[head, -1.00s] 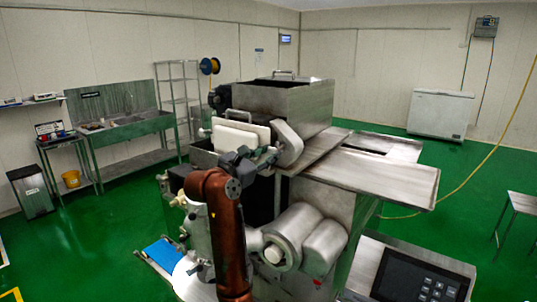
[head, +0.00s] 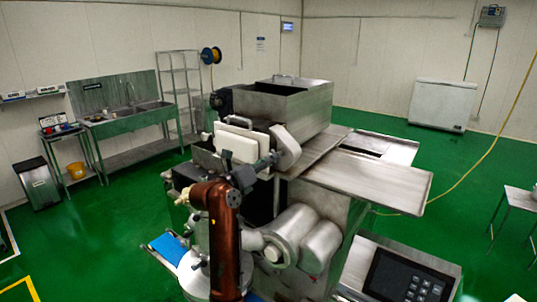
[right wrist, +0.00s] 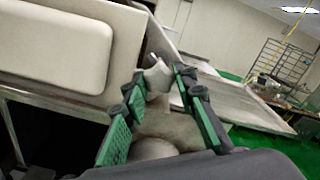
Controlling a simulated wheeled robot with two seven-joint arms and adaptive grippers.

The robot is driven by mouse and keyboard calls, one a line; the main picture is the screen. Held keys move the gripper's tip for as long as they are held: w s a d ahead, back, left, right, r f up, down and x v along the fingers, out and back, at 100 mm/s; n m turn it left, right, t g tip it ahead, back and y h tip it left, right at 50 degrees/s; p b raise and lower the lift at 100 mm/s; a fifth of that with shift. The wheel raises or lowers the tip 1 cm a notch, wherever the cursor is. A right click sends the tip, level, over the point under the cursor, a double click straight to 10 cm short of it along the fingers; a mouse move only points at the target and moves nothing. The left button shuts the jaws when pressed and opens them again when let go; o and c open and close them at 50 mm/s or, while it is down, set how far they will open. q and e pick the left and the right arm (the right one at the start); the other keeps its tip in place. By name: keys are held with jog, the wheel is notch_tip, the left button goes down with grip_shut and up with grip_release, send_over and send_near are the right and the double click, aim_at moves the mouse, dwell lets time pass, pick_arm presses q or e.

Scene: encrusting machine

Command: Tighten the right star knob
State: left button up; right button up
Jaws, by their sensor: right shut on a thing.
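The right star knob (right wrist: 157,78) is a small pale metal lobed knob on the machine, between my right gripper's fingers in the right wrist view. My right gripper (right wrist: 159,82) has green-padded fingers on both sides of it and is shut on it. In the head view my right gripper (head: 268,160) is at the front of the encrusting machine (head: 290,105), beside the white block and below the hopper. The knob is too small and covered to make out there. My left gripper is not in view.
A white block (head: 240,142) sits just left of the gripper; it fills the upper left of the wrist view (right wrist: 60,45). A steel side tray (head: 375,180) extends right. Steel cylinders (head: 290,232) and a control panel (head: 412,278) stand below. A blue belt (head: 168,248) lies lower left.

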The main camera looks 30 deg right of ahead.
jog(key=shift+r+n+p, duration=0.15)
jog(key=shift+n+p, duration=3.45)
jog(key=shift+p, duration=0.3)
jog(key=o, duration=1.2)
jog(key=v, duration=0.7)
jog(key=shift+a, duration=0.3)
